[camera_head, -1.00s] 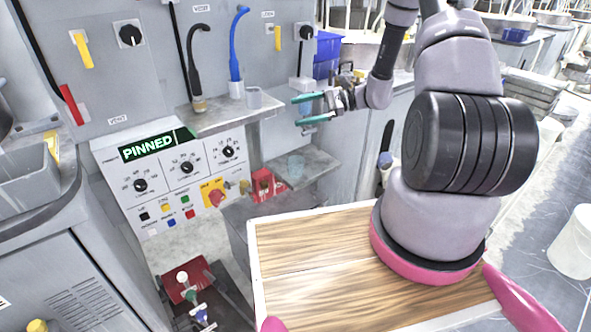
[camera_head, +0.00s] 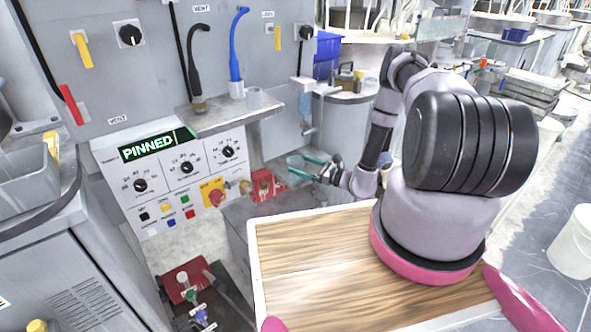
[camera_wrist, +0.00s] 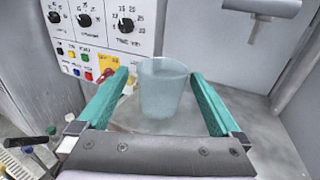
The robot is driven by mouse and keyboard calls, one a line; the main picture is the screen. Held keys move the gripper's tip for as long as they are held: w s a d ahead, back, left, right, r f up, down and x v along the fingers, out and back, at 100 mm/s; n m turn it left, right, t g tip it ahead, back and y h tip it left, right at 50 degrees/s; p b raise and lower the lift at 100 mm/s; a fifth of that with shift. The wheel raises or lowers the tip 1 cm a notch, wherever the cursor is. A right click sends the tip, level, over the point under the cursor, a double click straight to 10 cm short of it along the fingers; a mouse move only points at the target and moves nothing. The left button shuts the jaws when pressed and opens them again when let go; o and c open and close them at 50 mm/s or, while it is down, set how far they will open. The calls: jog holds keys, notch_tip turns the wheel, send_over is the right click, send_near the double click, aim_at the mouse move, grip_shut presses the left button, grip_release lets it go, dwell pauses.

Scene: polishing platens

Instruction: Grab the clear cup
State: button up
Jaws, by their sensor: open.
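A clear, bluish cup (camera_wrist: 163,92) stands upright on a small grey shelf (camera_wrist: 132,122) in the wrist view. My gripper (camera_wrist: 159,76) is open, with one teal finger on each side of the cup. Gaps show between the cup and both fingers, so they appear apart from it. In the head view my gripper (camera_head: 293,167) is low beside the grey machine, over the lower shelf, and largely hides the cup there.
The control panel (camera_head: 181,167) reads "PINNED" and stands left of the gripper. A red block (camera_head: 265,185) sits close by the fingers. A spout (camera_head: 306,108) hangs above the lower shelf. A wooden-topped surface (camera_head: 310,270) lies in front.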

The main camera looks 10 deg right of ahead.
aim_at(289, 160)
jog(key=shift+x, duration=3.05)
jog(key=shift+w+r, duration=0.1)
jog(key=c, duration=1.2)
